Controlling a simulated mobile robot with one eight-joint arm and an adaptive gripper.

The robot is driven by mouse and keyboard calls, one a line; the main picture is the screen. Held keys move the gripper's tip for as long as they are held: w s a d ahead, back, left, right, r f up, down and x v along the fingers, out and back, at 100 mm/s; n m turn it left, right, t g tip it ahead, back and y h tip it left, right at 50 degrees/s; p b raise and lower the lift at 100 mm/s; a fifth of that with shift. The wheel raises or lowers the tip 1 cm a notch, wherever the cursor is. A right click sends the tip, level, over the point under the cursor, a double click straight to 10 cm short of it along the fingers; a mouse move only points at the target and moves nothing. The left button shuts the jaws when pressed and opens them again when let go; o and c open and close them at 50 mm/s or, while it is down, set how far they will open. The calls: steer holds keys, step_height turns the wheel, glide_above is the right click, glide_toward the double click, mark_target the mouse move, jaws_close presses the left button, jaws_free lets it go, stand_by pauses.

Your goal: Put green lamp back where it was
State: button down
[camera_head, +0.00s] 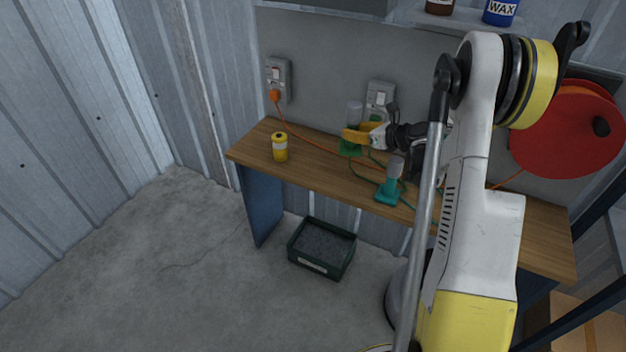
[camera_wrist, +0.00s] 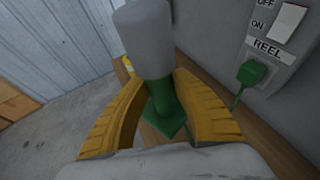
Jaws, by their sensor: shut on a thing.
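The green lamp (camera_head: 348,147) has a green base and a grey top. It stands upright at the back of the wooden bench, near the wall sockets. My gripper (camera_head: 360,136) has its yellow fingers around the lamp. In the wrist view the fingers (camera_wrist: 160,108) close on the green neck of the lamp (camera_wrist: 165,90), below the grey top. The green foot shows below the fingers, at the bench surface; I cannot tell whether it touches. A teal lamp (camera_head: 388,186) with a grey top stands nearer the bench's front edge.
A yellow can (camera_head: 280,147) stands at the bench's left end. An orange cable runs along the bench to a red reel (camera_head: 568,135). A green plug (camera_wrist: 252,72) sits in the socket marked REEL. A dark green crate (camera_head: 322,248) is on the floor.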

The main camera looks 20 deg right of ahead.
steer(key=d+f, duration=0.3)
steer(key=shift+w+f+b, duration=0.1)
steer(key=shift+f+b, duration=0.1)
steer(key=shift+b, duration=0.15)
steer(key=w+a+f+b, duration=0.2)
steer(key=a+f, duration=0.1)
steer(key=w+a+f+b, duration=0.2)
steer(key=a+f, duration=0.1)
steer(key=f, duration=0.1)
steer(key=w+a+f+b, duration=0.2)
steer(key=a+f, duration=0.1)
steer(key=shift+a+f, duration=0.1)
steer(key=shift+f, duration=0.25)
steer(key=shift+s+r, duration=0.1)
steer(key=c, duration=1.4)
jaws_free()
steer(key=shift+f, duration=0.2)
steer(key=shift+o, duration=1.3)
